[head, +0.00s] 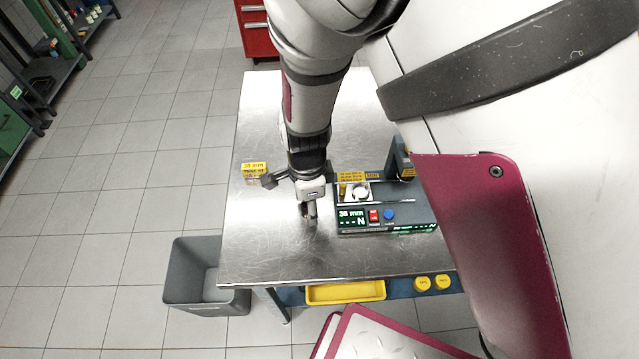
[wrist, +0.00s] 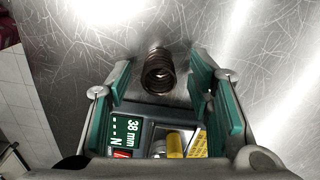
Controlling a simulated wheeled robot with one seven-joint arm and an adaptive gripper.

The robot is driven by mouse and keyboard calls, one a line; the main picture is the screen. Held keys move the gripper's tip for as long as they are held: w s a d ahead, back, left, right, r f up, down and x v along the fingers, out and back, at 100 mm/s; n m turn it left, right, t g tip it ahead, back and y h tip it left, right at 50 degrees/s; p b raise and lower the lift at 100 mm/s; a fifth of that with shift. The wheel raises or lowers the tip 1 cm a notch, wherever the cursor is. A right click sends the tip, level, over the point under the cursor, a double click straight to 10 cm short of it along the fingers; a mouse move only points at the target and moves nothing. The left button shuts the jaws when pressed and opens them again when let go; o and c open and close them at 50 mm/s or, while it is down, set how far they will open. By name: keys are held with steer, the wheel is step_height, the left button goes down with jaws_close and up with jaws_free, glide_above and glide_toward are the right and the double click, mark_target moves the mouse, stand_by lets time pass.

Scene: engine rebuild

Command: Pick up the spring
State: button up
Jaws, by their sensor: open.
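The spring (wrist: 159,72) is a dark brown metal coil on the steel table. In the wrist view it lies between the two green-padded fingers of my gripper (wrist: 165,92), apart from both pads. My gripper (head: 309,212) is open and empty, low over the table in the head view. In the head view my gripper mostly hides the spring, and I cannot make it out clearly there.
A dark spring tester (head: 386,224) reading 38 mm stands on the steel table (head: 270,262), close right of my gripper. A small yellow-labelled block (head: 254,168) stands at the left. A grey bin (head: 205,272) is on the floor. The table's front left is clear.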

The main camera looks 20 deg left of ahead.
steer(key=shift+s, duration=0.1)
jaws_close()
steer(key=shift+r, duration=0.2)
